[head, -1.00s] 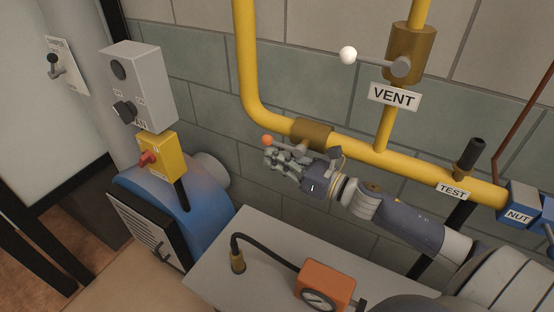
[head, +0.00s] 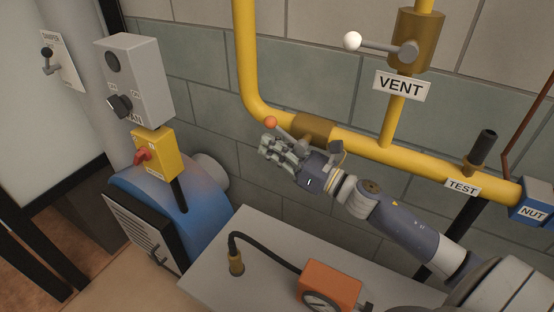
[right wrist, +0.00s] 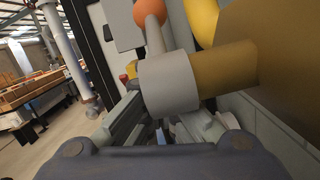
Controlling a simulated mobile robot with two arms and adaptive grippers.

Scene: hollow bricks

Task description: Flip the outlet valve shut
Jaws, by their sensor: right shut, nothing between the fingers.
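A brass valve (head: 314,127) sits on the slanting yellow pipe, its grey lever tipped with an orange ball (head: 270,122). No label shows on it; by its place I take it for the outlet valve. The lever slants up to the left from its hub. My right gripper (head: 274,152) is shut and empty, just below the lever; contact cannot be told. In the right wrist view the grey hub (right wrist: 168,83), brass body (right wrist: 230,72) and orange ball (right wrist: 147,10) stand close in front of the fingers and partly hide them. My left gripper is out of view.
Above right is the VENT valve (head: 417,42) with a white-ball lever. Below is a grey bench (head: 240,278) with an orange gauge (head: 331,284). A blue fan (head: 150,205) stands left.

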